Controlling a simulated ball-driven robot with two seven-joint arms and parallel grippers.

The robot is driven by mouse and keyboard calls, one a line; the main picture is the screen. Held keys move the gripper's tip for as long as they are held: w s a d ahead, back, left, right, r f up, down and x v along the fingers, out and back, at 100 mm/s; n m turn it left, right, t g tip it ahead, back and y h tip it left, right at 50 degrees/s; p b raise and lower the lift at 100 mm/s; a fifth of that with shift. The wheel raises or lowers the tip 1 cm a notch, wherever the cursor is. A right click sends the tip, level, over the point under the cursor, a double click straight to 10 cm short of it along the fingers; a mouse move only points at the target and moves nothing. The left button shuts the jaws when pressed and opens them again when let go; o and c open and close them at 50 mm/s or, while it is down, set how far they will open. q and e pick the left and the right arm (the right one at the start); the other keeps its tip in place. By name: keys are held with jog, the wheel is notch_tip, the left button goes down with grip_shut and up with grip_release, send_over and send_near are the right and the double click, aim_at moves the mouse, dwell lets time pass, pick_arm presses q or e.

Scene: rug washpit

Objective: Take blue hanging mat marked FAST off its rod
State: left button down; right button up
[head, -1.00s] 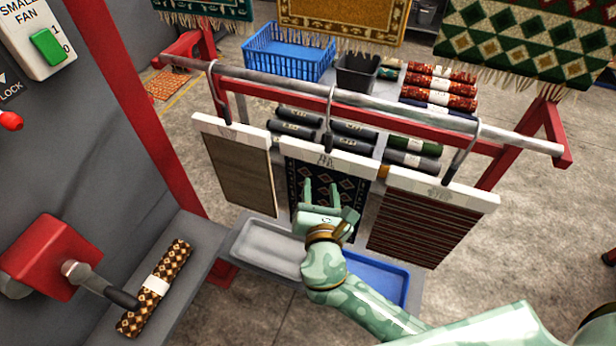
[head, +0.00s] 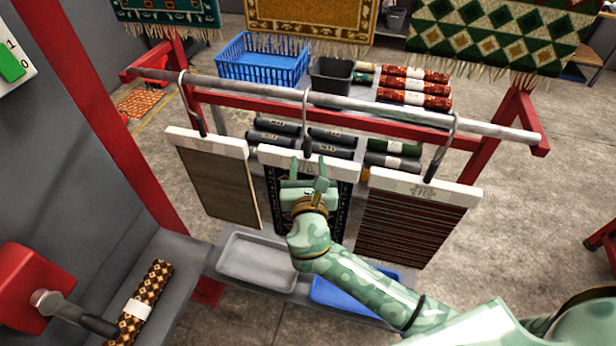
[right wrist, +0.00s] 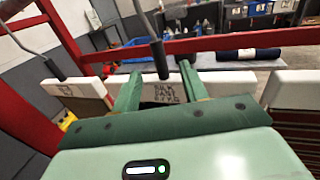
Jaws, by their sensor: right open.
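The dark blue patterned mat (head: 341,208) hangs in the middle of the rod (head: 350,103) from a grey hook (head: 305,125). Its white top bar also shows in the right wrist view (right wrist: 163,92), where its lettering includes FAST. My right gripper (head: 309,170) is open at this bar and hides part of the mat. In the right wrist view, its fingers (right wrist: 160,85) appear on either side of the lettering, below the hook. I cannot tell whether they touch the bar. My left gripper is not in view.
A plain brown mat (head: 220,185) hangs to the left and a red-striped mat (head: 410,225) to the right, both close. Below are a grey tray (head: 257,262) and a blue tray (head: 345,297). Rolled rugs (head: 415,90) lie behind the rod.

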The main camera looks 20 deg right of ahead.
aim_at(307, 135)
jog(key=shift+b+x, duration=0.45)
jog(key=shift+x, duration=2.7)
grip_shut()
jog(key=shift+r, duration=0.1)
notch_tip(307, 135, up, 4)
jog(key=p, duration=0.4)
jog(key=shift+r, duration=0.2)
